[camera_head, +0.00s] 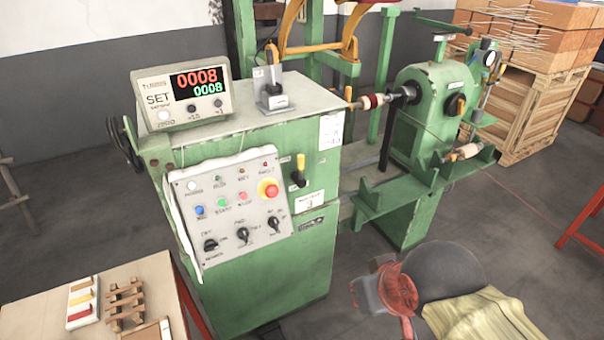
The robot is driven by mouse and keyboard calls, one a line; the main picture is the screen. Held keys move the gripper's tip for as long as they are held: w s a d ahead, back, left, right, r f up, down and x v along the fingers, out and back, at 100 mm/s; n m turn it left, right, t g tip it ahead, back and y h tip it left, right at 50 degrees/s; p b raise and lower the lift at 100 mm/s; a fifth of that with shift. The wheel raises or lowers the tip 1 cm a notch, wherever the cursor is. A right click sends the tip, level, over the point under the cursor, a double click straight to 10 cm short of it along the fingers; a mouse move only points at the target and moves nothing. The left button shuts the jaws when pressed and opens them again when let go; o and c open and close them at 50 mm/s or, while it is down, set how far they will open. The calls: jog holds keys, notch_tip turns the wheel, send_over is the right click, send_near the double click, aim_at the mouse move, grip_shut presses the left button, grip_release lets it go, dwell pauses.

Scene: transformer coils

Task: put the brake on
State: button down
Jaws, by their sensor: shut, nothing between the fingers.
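The green coil winding machine (275,270) stands in the middle of the head view. Its sloped control panel (262,222) carries lamps, push buttons, a red emergency stop (268,189) on a yellow ring, and three black rotary switches, left (210,245), middle (243,233) and right (274,225). A lever with a yellow grip (300,163) stands upright on a black base on the front face, right of the panel. The labels are too small to read, so I cannot tell which control is the brake. My gripper is not visible.
A counter box (183,93) showing 0008 twice sits on top. The spindle (370,102) runs to a green tailstock (435,105). A wooden table (60,290) stands front left. A dark round seat (450,268), a red object (398,290) and yellowish cloth (485,318) are front right.

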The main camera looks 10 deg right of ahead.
jog(key=w+d+f+n+t+p, duration=0.3)
jog(key=w+f+n+p, duration=0.5)
jog(key=w+f+p, duration=0.85)
jog(key=w+a+r+n+t+y+b, duration=0.1)
jog(key=w+a+n+t+b, duration=0.15)
jog(key=w+n, duration=0.7)
jog(key=w+a+r+n+t+y, duration=0.1)
jog(key=w+r+t, duration=0.2)
jog(key=r, duration=0.3)
jog(key=w+r+n+t+y, duration=0.1)
jog(key=w+r+n+t, duration=0.1)
jog(key=r, duration=0.5)
jog(key=shift+w+a+t+b, duration=0.4)
jog(key=shift+w+t, duration=0.35)
jog(key=shift+w, duration=0.45)
